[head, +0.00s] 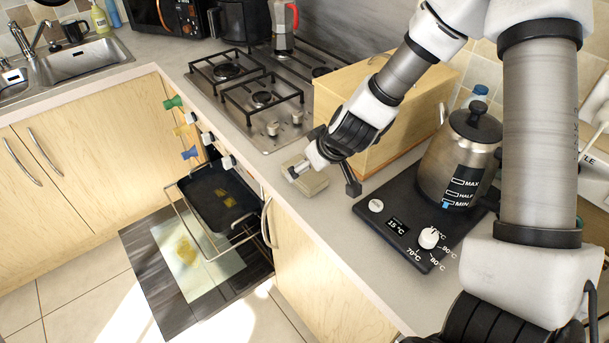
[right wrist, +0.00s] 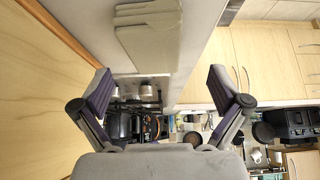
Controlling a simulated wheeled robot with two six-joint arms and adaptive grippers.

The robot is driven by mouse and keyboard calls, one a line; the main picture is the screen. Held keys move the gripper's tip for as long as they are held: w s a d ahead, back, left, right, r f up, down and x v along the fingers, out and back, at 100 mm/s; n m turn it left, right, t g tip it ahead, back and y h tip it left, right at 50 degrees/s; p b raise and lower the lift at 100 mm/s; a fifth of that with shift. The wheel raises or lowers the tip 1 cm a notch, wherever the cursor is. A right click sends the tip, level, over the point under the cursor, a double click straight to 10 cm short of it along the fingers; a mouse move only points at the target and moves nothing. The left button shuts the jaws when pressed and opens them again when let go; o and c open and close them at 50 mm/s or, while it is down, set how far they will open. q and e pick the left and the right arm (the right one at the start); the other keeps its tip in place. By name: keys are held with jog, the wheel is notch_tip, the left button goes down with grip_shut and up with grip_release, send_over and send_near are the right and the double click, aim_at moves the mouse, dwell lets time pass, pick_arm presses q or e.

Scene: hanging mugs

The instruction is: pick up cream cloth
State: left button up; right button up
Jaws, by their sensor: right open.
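The cream cloth (head: 312,184) lies folded on the grey counter, between the stove and the wooden box. It also shows in the right wrist view (right wrist: 150,42), at the top, beyond the fingertips. My right gripper (head: 322,179) is over the cloth in the head view and partly covers it. In the right wrist view my right gripper (right wrist: 160,87) is open, with its two fingers wide apart and nothing between them. The cloth lies ahead of the gap, slightly left of its middle. My left gripper is not in view.
A wooden box (head: 385,135) stands close behind the gripper. A kettle (head: 458,160) sits on a black base (head: 385,212) to the right. The stove (head: 245,90) is to the left. The oven door (head: 150,270) hangs open below, with a dark tray (head: 207,192) above it.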

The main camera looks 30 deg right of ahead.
aim_at(305, 175)
jog(key=shift+w+a+f, duration=0.1)
jog(key=shift+w+f, duration=0.05)
jog(key=shift+f, duration=0.35)
jog(key=w+f, duration=0.1)
jog(key=f+b, duration=0.1)
jog(key=w+d+f+b, duration=0.1)
jog(key=shift+w+f, duration=0.35)
jog(key=shift+f, duration=0.05)
jog(key=shift+w, duration=0.15)
jog(key=shift+a+r, duration=0.1)
jog(key=shift+r, duration=0.05)
jog(key=shift+s+a+r, duration=0.1)
jog(key=shift+s+r, duration=0.05)
jog(key=shift+s, duration=0.1)
jog(key=shift+c, duration=1.4)
jog(key=shift+s, duration=0.1)
jog(key=c, duration=1)
